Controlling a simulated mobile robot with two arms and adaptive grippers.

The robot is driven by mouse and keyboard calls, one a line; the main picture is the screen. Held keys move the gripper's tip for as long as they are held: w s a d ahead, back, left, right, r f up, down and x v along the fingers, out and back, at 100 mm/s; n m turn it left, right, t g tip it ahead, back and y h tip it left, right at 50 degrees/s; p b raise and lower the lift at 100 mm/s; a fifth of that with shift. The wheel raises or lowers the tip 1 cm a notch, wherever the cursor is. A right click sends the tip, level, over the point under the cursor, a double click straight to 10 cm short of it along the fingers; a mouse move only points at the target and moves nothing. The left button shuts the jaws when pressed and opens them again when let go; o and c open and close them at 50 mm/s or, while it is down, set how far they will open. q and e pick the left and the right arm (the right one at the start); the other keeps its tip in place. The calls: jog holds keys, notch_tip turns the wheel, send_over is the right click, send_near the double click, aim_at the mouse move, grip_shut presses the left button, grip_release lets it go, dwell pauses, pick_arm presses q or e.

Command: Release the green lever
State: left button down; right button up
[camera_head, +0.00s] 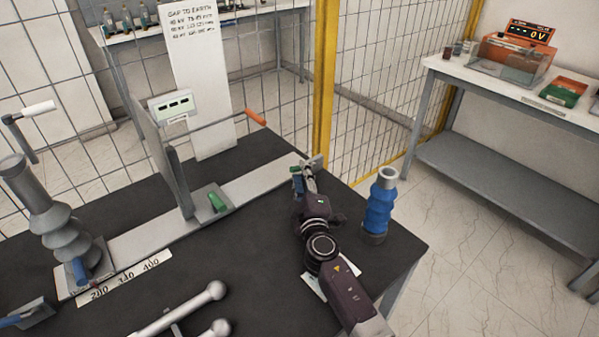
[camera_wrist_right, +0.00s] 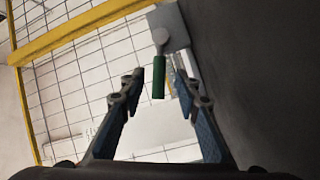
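My right gripper (camera_head: 310,178) is over the right end of the long grey rail (camera_head: 262,185) on the black table. In the right wrist view my right gripper (camera_wrist_right: 157,78) is open, its blue-padded fingers apart. A green lever (camera_wrist_right: 158,77) hangs from a round pivot on a grey plate and appears between the fingertips. I see no clear contact. My gripper hides much of the rail's right end.
A blue ribbed bushing (camera_head: 379,205) stands close right of my right arm. A grey bushing (camera_head: 58,225) stands at the left. A rod with an orange handle (camera_head: 255,117) reaches over the rail. White-ended rods (camera_head: 185,308) lie in front. A wire fence with a yellow post (camera_head: 325,80) stands behind.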

aim_at(299, 169)
jog(key=shift+w+a, duration=0.2)
jog(key=shift+w, duration=1.3)
jog(key=shift+c, duration=0.4)
grip_shut()
